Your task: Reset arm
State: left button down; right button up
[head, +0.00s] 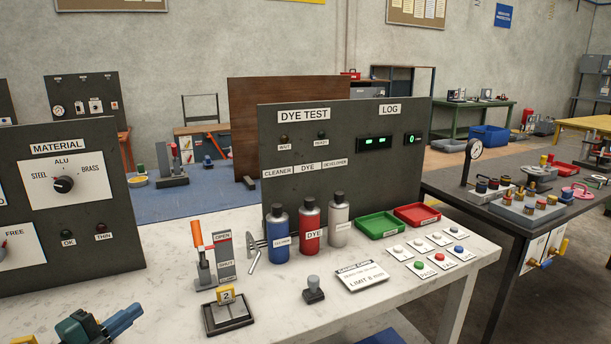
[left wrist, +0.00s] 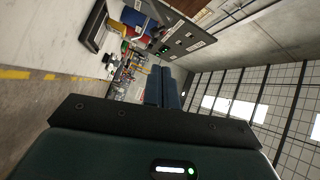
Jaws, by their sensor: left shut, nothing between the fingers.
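My left gripper (head: 136,312) shows at the lower left of the head view, with a dark green body and blue fingers pointing right. It is held over the near left of the white marbled bench (head: 365,315). In the left wrist view, its two blue fingers (left wrist: 162,72) lie together with nothing between them. It appears apart from every object. My right gripper is in neither view.
An orange-handled lever (head: 198,240) stands beside an OPEN/SHUT plate. Nearby are a black tray (head: 207,324), a blue bottle (head: 278,240), a red bottle (head: 310,230) and a white bottle (head: 339,220). The MATERIAL panel (head: 105,230) rises at left.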

pick_arm(q)
jog(key=d+f+n, duration=0.1)
jog(key=s+f+n, duration=0.1)
jog(key=f, duration=0.1)
jog(key=d+f+y, duration=0.1)
jog(key=shift+s+d+f+n, duration=0.25)
jog(key=shift+d+f+n, duration=0.05)
jog(key=shift+f+n, duration=0.1)
jog(key=s+d+f+n+g+y, duration=0.3)
jog(key=s+d+f+n+g, duration=0.2)
jog(key=s+d+f+n, duration=0.9)
jog(key=s+d+f, duration=0.1)
jog(key=s+d, duration=0.1)
jog(key=s, duration=0.3)
jog(key=shift+s+d+f+g, duration=0.15)
jog(key=shift+d+f+g, duration=0.05)
jog(key=shift+f+g, duration=0.1)
